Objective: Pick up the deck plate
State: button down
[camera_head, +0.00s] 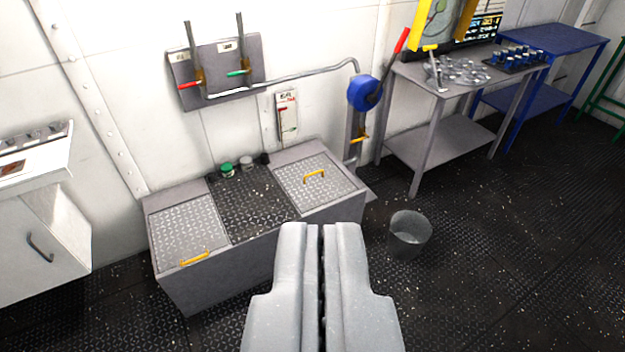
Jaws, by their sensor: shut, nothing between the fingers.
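My gripper (321,228) is in the lower middle of the view, shut and empty, with only a thin dark gap between its fingers. In front of it stands a long grey box with diamond-pattern plates on top. One plate (187,236) with a yellow handle (194,258) lies at the left end. Another plate (325,192) with a yellow handle (314,176) lies at the right end. Between them is a darker diamond-pattern surface (250,203). I cannot tell which of these is the deck plate. The gripper appears apart from all of them.
A grey bucket (409,233) stands on the dark floor right of the gripper. A white cabinet (45,235) is at left. A wall panel with levers (217,70), a pipe and a blue wheel (364,93) are behind the box. A grey table (445,147) and blue table (560,42) stand at right.

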aim_at(314, 182)
jog(key=u, duration=0.1)
jog(key=i, duration=1)
jog(key=z, duration=0.1)
